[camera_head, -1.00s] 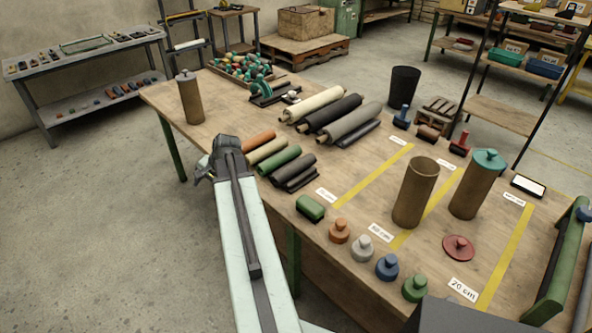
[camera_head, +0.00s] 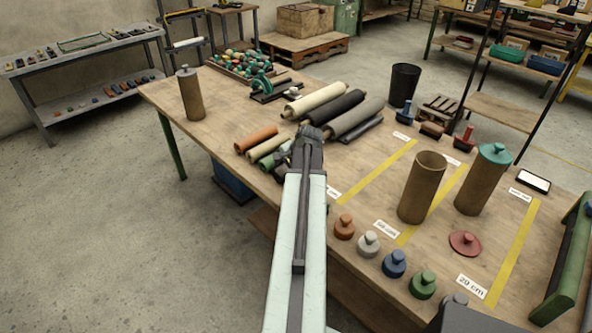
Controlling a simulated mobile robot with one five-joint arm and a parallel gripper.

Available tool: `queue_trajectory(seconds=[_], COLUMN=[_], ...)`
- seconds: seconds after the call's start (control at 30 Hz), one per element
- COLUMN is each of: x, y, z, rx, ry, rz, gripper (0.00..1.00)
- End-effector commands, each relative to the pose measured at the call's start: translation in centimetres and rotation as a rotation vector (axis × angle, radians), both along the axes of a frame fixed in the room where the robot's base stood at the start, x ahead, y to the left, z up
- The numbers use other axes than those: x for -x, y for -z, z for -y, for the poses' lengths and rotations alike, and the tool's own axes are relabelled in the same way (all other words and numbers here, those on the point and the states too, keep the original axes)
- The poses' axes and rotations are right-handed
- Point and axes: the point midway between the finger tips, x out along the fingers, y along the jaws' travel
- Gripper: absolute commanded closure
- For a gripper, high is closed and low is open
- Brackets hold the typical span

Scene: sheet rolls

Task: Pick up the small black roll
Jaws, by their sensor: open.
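My arm reaches over the workbench, and my gripper (camera_head: 308,136) is above the front row of small rolls. The small orange roll (camera_head: 256,138) and small beige roll (camera_head: 266,148) lie just left of my gripper. Larger rolls lie behind: cream (camera_head: 318,99), black (camera_head: 338,104) and grey (camera_head: 356,117). My gripper is open; its fingertips are hard to make out, and nothing is seen held in it.
The workbench (camera_head: 225,110) has clear room at its left. A capped brown tube (camera_head: 190,95) stands there. Two brown tubes (camera_head: 421,188) (camera_head: 483,180) stand at the right. Coloured knobbed caps (camera_head: 394,263) line the front edge. A black bin (camera_head: 404,84) stands behind the bench.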

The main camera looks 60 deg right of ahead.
Motion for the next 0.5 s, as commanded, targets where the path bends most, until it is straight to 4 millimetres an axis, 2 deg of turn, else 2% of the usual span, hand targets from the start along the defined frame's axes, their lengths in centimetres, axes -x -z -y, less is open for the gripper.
queue_trajectory(seconds=[0.03, 0.2, 0.43, 0.47, 0.5], x=[-0.5, -2.0, -2.2, -2.2, -2.2], y=[1.4, 3.8, 3.5, 3.5, 3.5], z=[0.3, 0.8, 0.7, 0.7, 0.7], rx=[0.0, 0.0, 0.0, 0.0, 0.0], ry=[-0.001, -0.002, -0.001, -0.001, -0.001], rz=[0.0, 0.0, 0.0, 0.0, 0.0], gripper=[0.37, 0.37, 0.37, 0.43, 0.54])
